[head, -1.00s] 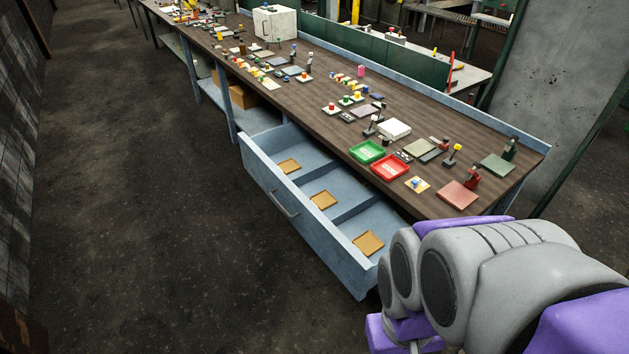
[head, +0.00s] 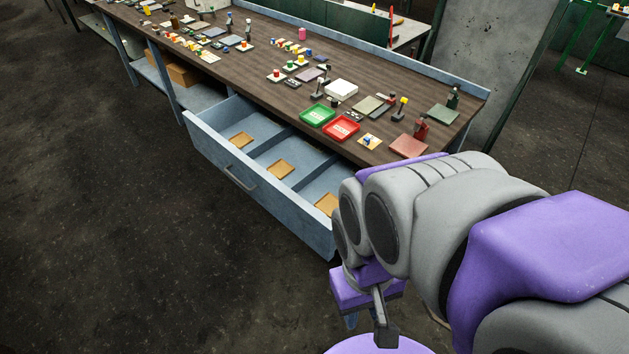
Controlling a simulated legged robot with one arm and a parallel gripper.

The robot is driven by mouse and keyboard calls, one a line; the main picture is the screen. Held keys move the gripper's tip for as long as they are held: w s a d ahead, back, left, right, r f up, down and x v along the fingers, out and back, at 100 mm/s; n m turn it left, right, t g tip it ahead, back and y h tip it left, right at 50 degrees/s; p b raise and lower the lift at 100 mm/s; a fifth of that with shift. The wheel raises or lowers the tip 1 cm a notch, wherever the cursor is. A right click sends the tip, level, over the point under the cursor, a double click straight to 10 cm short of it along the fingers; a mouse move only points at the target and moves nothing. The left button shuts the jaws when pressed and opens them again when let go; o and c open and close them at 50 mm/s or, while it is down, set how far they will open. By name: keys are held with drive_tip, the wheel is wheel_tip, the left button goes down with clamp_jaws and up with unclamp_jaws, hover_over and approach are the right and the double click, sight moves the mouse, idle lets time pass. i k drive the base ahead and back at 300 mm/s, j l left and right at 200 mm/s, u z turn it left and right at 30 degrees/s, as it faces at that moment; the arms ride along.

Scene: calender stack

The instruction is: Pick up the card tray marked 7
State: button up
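No number 7 can be read on anything in view, so I cannot tell which thing is the card tray marked 7. A green tray (head: 318,116) and a red tray (head: 341,128) lie side by side on the bench, each with a small pale label too small to read. Flat tan squares lie one per compartment in the open drawer: a left one (head: 240,140), a middle one (head: 280,169) and a right one (head: 327,204). My gripper (head: 378,318) hangs low, in front of and right of the drawer, apart from the trays. My arm partly hides it and its fingers are unclear.
The pulled-out blue drawer (head: 262,199) juts from the workbench (head: 272,75). Several small parts, plates and a white box (head: 341,89) crowd the bench top. A concrete pillar (head: 490,60) stands behind. The floor (head: 130,240) left of the drawer is clear.

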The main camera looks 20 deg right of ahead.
sight(325, 204)
drive_tip(key=i+l+u, duration=0.15)
drive_tip(key=l, duration=0.2)
drive_tip(key=i+l+u, duration=0.1)
drive_tip(key=i+l, duration=0.15)
drive_tip(key=i+l+u, duration=0.15)
drive_tip(key=l, duration=0.35)
